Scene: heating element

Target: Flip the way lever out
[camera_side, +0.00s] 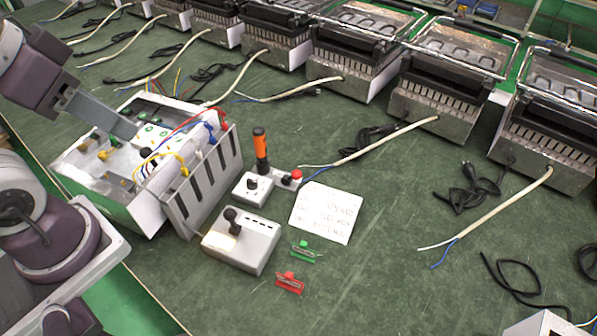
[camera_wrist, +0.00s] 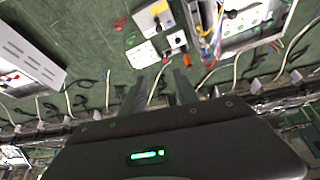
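A grey control box (camera_side: 243,246) stands on the green table, with a black ball-topped lever (camera_side: 231,219) rising from it, roughly upright. The box also shows near the top of the wrist view (camera_wrist: 153,18). A smaller box (camera_side: 252,188) with a black knob sits just behind it; I cannot tell for sure which one is the way lever. My gripper (camera_wrist: 160,82) has its two fingers apart, with nothing seen between them. In the wrist view they point toward the table, apart from both boxes. In the side view my arm reaches in from the upper left.
An opened appliance (camera_side: 165,160) with coloured wires stands left of the boxes. A white sheet (camera_side: 326,212), a green clip (camera_side: 304,251) and a red clip (camera_side: 289,283) lie to the right. Grills with cables line the back.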

